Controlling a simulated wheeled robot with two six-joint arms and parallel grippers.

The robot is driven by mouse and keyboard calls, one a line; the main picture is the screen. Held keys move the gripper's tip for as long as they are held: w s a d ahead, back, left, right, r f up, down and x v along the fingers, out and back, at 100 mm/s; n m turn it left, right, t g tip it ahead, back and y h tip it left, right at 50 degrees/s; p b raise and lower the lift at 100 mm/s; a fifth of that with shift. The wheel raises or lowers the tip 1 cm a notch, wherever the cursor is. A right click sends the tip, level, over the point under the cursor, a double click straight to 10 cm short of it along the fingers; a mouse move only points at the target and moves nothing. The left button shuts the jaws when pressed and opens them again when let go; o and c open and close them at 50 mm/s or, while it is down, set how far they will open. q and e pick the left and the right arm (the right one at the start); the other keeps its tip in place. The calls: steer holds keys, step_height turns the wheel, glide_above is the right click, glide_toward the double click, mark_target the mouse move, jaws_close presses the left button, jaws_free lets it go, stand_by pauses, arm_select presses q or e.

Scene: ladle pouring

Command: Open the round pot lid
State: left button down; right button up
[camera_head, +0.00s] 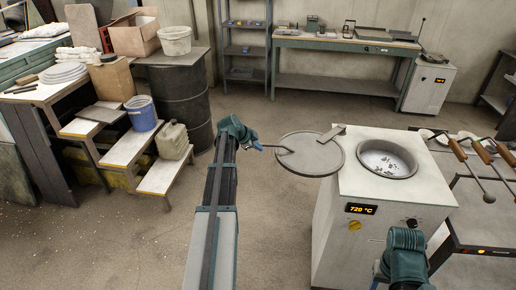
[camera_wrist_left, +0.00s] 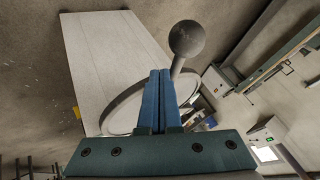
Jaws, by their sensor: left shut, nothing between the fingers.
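The round grey lid (camera_head: 312,158) is swung out to the left of the furnace top, and the round pot opening (camera_head: 387,159) is uncovered, with small pale bits inside. A thin handle runs left from the lid to my left gripper (camera_head: 258,146). In the left wrist view, the blue fingers of my left gripper (camera_wrist_left: 160,75) are shut together and empty. The handle's dark ball knob (camera_wrist_left: 187,38) stands just beside the fingertips; I cannot tell whether they touch. The lid (camera_wrist_left: 125,108) shows partly behind the fingers. My right arm is at the bottom right; its fingers cannot be made out.
The white furnace (camera_head: 350,215) has a lit 720 °C display. Ladles with wooden handles (camera_head: 457,150) lie to its right. A stepped stand (camera_head: 130,148) with a bucket and jerrycan is at the left. Open floor lies between the stand and furnace.

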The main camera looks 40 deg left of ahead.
arm_select(q)
steer(key=w+a, duration=0.7)
steer(key=a, duration=0.3)
steer(key=shift+s, duration=0.1)
